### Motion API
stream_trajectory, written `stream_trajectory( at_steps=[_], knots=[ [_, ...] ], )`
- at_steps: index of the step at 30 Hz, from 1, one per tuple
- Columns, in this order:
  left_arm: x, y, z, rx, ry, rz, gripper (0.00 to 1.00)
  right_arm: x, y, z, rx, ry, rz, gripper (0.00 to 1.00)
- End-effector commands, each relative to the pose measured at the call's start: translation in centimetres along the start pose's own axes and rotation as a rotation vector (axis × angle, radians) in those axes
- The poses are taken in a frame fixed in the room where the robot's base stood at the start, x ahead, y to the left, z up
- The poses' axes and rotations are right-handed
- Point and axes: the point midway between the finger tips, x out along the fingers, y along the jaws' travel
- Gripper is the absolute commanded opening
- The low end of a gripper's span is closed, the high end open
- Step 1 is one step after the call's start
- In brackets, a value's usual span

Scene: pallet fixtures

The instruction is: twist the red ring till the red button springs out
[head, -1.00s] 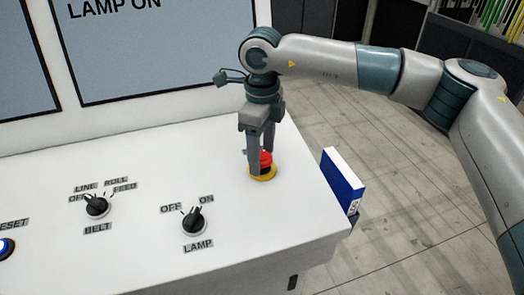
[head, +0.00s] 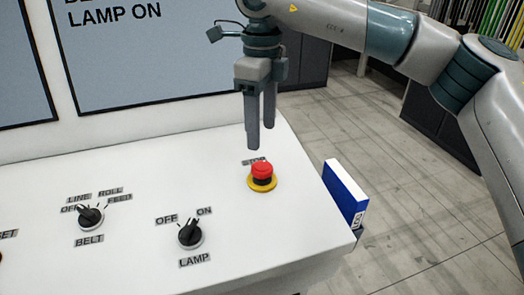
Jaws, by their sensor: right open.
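The red button (head: 262,169) stands upright on its yellow base (head: 262,185) near the right end of the white console. A dark collar shows between the red cap and the yellow base; I cannot tell a separate red ring from the cap. My right gripper (head: 261,145) points down above and slightly behind the button, apart from it, open and empty. My left gripper is not in view.
The belt knob (head: 90,217) and lamp knob (head: 190,234) stand to the left on the console (head: 135,190). A blue and white box-like object (head: 344,194) sits at the console's right edge. A screen (head: 160,50) rises behind.

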Motion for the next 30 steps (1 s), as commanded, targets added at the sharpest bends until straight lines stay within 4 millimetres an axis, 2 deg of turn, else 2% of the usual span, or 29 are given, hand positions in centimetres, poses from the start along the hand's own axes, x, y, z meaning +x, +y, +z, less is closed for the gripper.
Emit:
stream_trajectory(
  at_steps=[3,7,12,20,30],
  knots=[
    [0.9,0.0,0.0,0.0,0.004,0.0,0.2,-2.3,0.0,0.1,0.001,-0.002,-0.002,0.57],
    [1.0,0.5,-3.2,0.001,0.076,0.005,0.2,-4.6,0.0,0.1,0.001,-0.001,-0.002,0.57],
    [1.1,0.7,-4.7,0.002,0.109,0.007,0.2,-6.7,0.0,0.0,0.001,0.0,0.0,0.57],
    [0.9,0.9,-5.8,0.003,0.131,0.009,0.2,-7.6,0.0,0.0,0.0,0.001,0.0,0.57],
    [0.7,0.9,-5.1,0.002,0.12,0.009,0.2,-7.9,0.0,0.0,0.0,0.001,0.0,0.57]
  ],
)
